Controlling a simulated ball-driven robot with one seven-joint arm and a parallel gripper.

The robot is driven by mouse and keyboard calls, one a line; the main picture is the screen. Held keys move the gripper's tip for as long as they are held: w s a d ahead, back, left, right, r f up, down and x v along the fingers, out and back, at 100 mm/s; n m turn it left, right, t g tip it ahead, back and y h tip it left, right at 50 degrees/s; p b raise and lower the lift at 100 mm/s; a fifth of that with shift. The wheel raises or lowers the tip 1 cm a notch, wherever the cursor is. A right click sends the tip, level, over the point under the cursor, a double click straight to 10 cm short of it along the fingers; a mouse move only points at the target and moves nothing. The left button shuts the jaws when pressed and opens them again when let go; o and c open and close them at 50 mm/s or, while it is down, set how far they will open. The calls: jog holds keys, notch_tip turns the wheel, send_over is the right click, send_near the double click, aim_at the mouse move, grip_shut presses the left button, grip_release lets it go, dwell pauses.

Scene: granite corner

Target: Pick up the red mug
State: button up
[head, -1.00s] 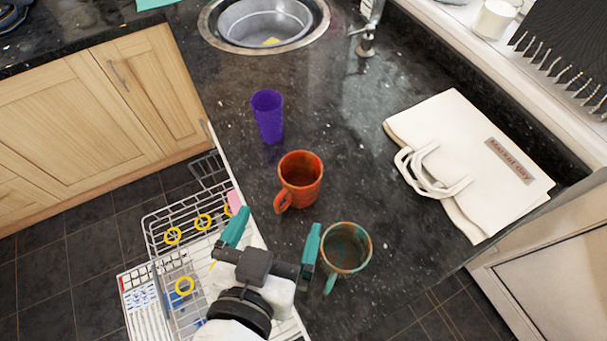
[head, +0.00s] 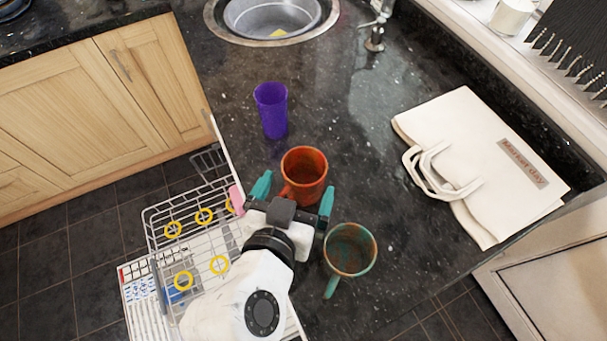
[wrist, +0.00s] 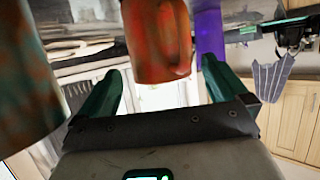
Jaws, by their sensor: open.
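The red mug (head: 306,170) stands upright on the dark granite worktop, its handle pointing toward my gripper at its lower left. In the wrist view the red mug (wrist: 157,40) is straight ahead, between and beyond the two teal fingers. My gripper (head: 294,195) is open and empty, with one finger on each side of the mug's near side. I cannot tell whether a finger touches it. In the wrist view my gripper (wrist: 163,85) also shows open.
A teal-brown mug (head: 350,252) stands close to the right finger. A purple cup (head: 271,108) stands behind the red mug. A white bag (head: 470,150) lies at the right. An open dishwasher rack (head: 165,215) is at the left, below the worktop edge. A sink (head: 213,25) is at the back.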

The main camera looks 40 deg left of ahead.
aim_at(304, 169)
jog(key=shift+x, duration=1.55)
jog(key=c, duration=1.1)
